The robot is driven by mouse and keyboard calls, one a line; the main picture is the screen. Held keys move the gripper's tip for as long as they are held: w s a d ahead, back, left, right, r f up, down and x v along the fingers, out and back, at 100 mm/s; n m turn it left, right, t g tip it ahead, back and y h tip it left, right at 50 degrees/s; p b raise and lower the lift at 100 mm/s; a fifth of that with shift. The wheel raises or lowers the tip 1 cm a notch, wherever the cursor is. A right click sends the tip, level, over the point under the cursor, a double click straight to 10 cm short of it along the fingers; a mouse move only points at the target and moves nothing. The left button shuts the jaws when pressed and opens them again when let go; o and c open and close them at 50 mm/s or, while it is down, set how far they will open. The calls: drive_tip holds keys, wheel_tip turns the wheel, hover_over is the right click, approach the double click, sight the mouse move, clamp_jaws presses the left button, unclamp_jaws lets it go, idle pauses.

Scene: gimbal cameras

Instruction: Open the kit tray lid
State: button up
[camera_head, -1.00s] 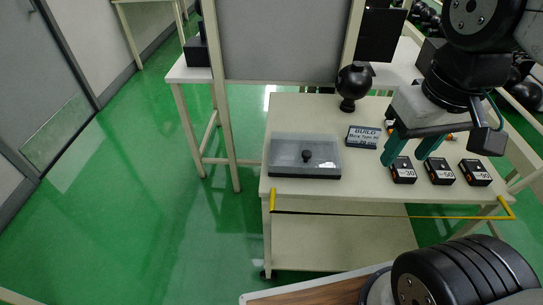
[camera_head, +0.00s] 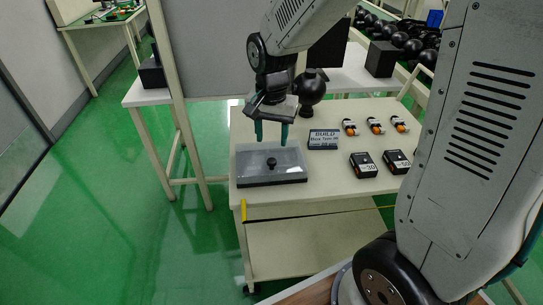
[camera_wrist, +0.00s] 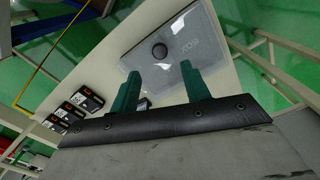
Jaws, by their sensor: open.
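The kit tray (camera_head: 262,180) lies on the table's left part, with its clear grey lid (camera_head: 290,160) on it. A round black knob (camera_head: 271,163) stands at the lid's middle. My gripper (camera_head: 271,140), with two green fingers, is open and empty above the lid's far edge. Its fingers are apart from the knob. In the wrist view, the lid (camera_wrist: 190,35) and knob (camera_wrist: 159,50) lie beyond the open fingers (camera_wrist: 162,82). Faint lettering shows on the tray there.
A "BUILD" sign (camera_head: 323,139) stands right of the tray. Black boxes (camera_head: 363,165) with number labels and several small orange-and-white parts (camera_head: 375,125) lie farther right. A black sphere on a stand (camera_head: 311,90) is behind my gripper.

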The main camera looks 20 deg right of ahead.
sight(272, 160)
wheel_tip(272, 160, down, 8)
drive_tip(key=shift+r, duration=0.1)
idle(0.4)
clamp_jaws()
